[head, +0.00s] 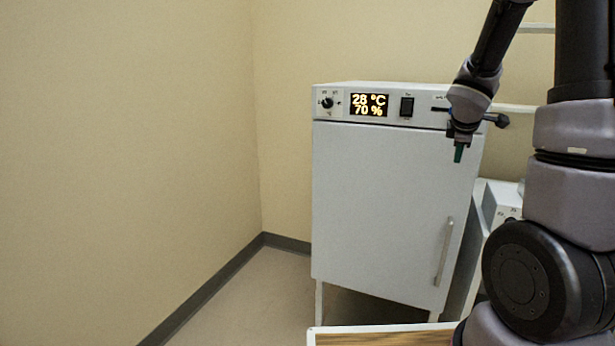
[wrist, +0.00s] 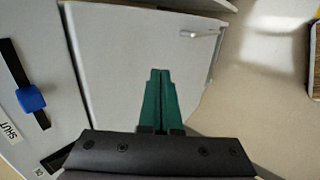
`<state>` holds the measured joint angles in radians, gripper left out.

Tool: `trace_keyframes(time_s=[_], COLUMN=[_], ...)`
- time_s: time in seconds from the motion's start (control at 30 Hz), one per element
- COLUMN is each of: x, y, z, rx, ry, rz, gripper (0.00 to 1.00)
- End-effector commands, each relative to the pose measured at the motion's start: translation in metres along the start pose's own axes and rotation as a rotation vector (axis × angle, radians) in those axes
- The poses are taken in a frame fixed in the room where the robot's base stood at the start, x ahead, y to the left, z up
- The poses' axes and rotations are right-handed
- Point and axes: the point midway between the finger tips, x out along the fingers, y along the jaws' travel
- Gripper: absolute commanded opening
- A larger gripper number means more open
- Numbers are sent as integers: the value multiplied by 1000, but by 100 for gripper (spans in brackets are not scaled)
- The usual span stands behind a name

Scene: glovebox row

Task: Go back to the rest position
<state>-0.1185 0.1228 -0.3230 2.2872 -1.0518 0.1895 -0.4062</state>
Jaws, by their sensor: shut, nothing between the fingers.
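My gripper (head: 459,153) hangs in front of the upper right part of a white cabinet (head: 385,200), with its green fingertips pointing down. In the wrist view my gripper (wrist: 158,80) shows its green fingers together, with nothing between them. The cabinet door (wrist: 130,50) lies beyond the fingertips in that view. My arm comes in from the right and partly hides the right end of the cabinet's control panel.
The panel has a display (head: 369,105) reading 28 °C and 70 %, a knob (head: 327,103) and a black switch (head: 407,107). A blue slider (wrist: 31,99) sits in a slot near a SHUT label. A wooden-topped surface (head: 380,339) is at the bottom. Floor at left is clear.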

Motion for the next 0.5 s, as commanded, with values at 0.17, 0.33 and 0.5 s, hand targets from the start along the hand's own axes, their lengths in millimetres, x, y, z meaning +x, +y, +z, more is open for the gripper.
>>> trace_keyframes(time_s=[0.17,0.33,0.5], x=[-87,-162,-231], y=[-7,-40,-87], z=[8,4,-12], rx=[497,927,1287], ry=[19,68,135], rz=[-3,-88,-238], gripper=[0,0,0])
